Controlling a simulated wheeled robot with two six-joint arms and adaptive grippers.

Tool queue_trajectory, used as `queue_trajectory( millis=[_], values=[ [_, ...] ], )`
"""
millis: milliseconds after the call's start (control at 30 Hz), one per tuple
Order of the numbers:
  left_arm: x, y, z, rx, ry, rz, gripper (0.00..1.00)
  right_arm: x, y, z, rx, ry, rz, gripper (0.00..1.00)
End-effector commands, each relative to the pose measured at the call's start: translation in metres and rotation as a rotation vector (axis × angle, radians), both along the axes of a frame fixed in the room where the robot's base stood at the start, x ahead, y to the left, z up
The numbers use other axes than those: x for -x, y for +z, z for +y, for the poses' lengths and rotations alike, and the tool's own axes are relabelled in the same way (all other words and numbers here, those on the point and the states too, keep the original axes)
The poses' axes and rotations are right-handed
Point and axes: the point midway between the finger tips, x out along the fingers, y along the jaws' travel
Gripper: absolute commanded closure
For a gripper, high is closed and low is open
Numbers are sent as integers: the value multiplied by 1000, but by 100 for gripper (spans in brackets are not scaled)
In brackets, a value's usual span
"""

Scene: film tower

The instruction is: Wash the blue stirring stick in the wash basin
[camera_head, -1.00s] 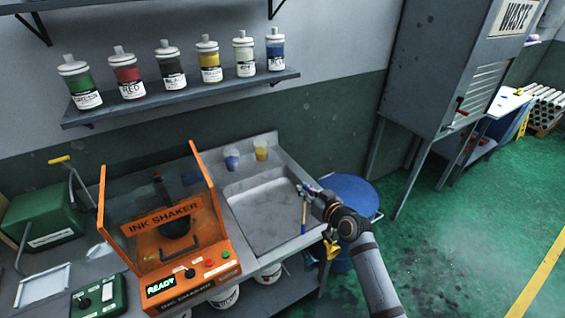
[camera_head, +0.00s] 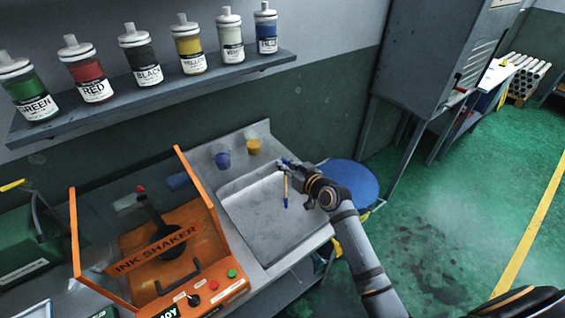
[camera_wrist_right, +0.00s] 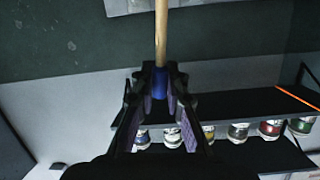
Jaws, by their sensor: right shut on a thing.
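The stirring stick (camera_head: 286,188) has a pale wooden shaft and a blue end. My right gripper (camera_head: 285,164) is shut on it and holds it hanging, blue end down, over the back right part of the wash basin (camera_head: 262,222). Whether the tip touches the basin floor I cannot tell. In the right wrist view, the stick (camera_wrist_right: 161,38) stands out from between the fingers of the right gripper (camera_wrist_right: 160,85), with a blue band at the grip. The grey metal basin looks empty. My left gripper is not in view.
Ink bottles line the wall shelf (camera_head: 150,100) above.

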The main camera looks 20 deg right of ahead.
Motion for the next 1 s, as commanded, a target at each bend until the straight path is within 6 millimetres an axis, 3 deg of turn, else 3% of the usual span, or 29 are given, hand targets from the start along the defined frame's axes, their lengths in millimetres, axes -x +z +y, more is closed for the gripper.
queue_trajectory(
  millis=[200,533,1000],
  values=[
    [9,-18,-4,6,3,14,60,0,-20,0,0,0,1,100],
    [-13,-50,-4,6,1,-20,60,0,-60,0,0,0,1,100],
    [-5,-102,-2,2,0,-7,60,0,-114,0,-1,0,0,100]
  ],
)
